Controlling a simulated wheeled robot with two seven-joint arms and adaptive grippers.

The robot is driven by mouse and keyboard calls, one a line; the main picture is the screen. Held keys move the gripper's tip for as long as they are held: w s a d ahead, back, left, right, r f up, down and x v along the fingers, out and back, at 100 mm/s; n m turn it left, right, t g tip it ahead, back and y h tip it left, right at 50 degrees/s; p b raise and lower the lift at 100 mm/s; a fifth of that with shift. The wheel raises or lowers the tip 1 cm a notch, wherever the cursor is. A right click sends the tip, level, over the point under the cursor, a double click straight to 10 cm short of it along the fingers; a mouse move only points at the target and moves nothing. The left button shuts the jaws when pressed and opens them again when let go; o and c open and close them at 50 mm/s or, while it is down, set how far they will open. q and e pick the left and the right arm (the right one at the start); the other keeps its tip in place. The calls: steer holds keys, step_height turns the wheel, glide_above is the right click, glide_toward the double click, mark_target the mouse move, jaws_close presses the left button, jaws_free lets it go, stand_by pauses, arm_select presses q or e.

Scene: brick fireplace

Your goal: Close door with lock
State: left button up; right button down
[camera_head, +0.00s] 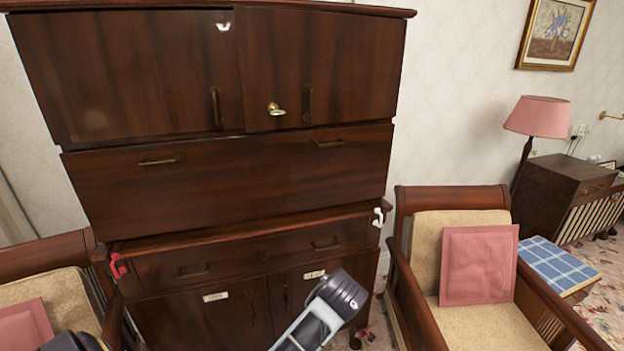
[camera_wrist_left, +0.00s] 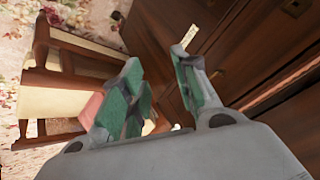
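A dark wooden cabinet (camera_head: 225,190) stands ahead in the head view. Its upper left door (camera_head: 130,75) and upper right door (camera_head: 340,70) meet near the middle, each with an upright handle. A small brass and green lock-like piece (camera_head: 276,109) sits low on the right door. A small white piece (camera_head: 223,26) is at the top of the left door. My left gripper (camera_wrist_left: 160,88) is open, its green-padded fingers apart with nothing held; a chair and the cabinet's wooden front lie beyond. My right gripper's fingers do not show.
A red hook (camera_head: 117,265) and a white hook (camera_head: 377,217) stick out at the cabinet's sides. A cushioned armchair (camera_head: 465,225) stands close at right, another (camera_head: 50,280) at left. A lamp (camera_head: 538,117) and side cabinet (camera_head: 570,190) are further right.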

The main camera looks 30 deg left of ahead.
arm_select(q)
steer(key=w+a+r+n+t+y, duration=0.1)
steer(key=w+r+y, duration=0.1)
steer(key=w+r, duration=0.3)
steer(key=w+r+n+t+y, duration=0.1)
steer(key=w+r, duration=0.2)
steer(key=r, duration=0.4)
step_height(320, 180, up, 36)
steer(key=w+a+n+g+y, duration=0.1)
steer(key=a+n+y, duration=0.1)
steer(key=n+y, duration=0.7)
steer(key=shift+w+a+f+n+y, duration=0.2)
steer(key=shift+n+y, duration=0.1)
steer(key=shift+n, duration=0.8)
steer(key=shift+a, duration=0.1)
